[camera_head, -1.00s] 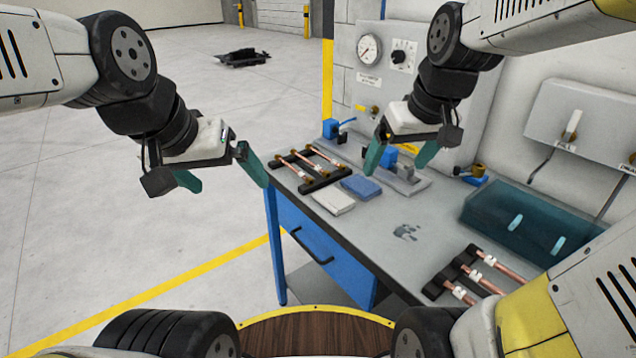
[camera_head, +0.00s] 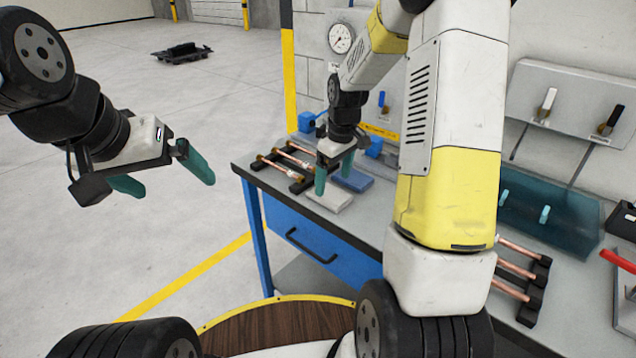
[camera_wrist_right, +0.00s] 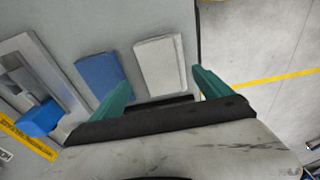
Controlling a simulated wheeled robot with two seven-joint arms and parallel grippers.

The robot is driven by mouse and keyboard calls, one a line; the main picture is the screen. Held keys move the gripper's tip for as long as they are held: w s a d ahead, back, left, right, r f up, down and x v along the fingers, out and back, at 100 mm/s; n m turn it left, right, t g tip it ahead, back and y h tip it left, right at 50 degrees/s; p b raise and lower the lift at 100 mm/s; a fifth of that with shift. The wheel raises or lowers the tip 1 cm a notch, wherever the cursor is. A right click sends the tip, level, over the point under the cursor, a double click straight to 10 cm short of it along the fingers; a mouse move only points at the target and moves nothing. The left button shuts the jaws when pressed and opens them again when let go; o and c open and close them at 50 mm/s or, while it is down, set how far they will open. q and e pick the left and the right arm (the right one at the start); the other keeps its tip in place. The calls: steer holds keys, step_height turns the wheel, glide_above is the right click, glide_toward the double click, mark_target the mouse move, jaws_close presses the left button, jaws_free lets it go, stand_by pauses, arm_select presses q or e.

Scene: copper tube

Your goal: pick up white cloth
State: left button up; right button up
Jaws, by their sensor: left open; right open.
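The white cloth (camera_head: 331,200) lies folded flat on the grey workbench, near its front edge. In the right wrist view the white cloth (camera_wrist_right: 161,66) lies ahead of and between the two fingers. My right gripper (camera_head: 335,178) is open and empty, right above the cloth; its teal fingers also show in the right wrist view (camera_wrist_right: 160,90). I cannot tell whether the fingers touch the cloth. My left gripper (camera_head: 165,177) is open and empty, over the floor left of the bench.
A blue cloth (camera_head: 352,179) lies beside the white one. A rack of copper tubes (camera_head: 285,163) stands to the left on the workbench (camera_head: 350,222). Another rack of copper tubes (camera_head: 522,270) and a teal translucent bin (camera_head: 560,218) are to the right.

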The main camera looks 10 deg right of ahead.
mark_target(330, 193)
steer(key=f, duration=0.4)
steer(key=shift+w+a+f, duration=0.15)
steer(key=shift+a, duration=0.2)
steer(key=c, duration=1.4)
steer(key=shift+c, duration=0.2)
steer(key=shift+r, duration=0.65)
steer(key=shift+s+r, duration=0.3)
steer(key=shift+r, duration=0.35)
steer(key=shift+s+r, duration=0.3)
steer(key=shift+r, duration=0.3)
steer(key=s+r, duration=0.1)
steer(key=s, duration=1.4)
steer(key=shift+d+r, duration=0.15)
steer(key=shift+d, duration=0.1)
